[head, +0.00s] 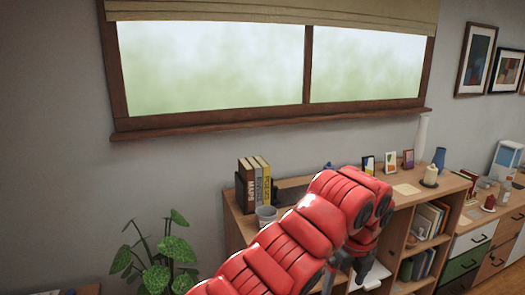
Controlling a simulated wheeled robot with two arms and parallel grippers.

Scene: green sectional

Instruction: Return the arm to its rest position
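My red, segmented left arm (300,235) rises from the bottom middle and bends down at its far end, in front of the wooden shelf unit (403,222). My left gripper (357,273) is a small grey shape below the bend, in front of the shelf unit. It is partly hidden by the arm, and I cannot tell if its fingers are open or shut. No held object is visible. My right gripper is not in view.
On the shelf unit stand upright books (254,182), a grey cup (266,217), small framed cards (391,163), a candle (430,175), a white vase (421,138) and a blue vase (439,158). A leafy plant (158,262) is at lower left. A wide window (215,66) is above.

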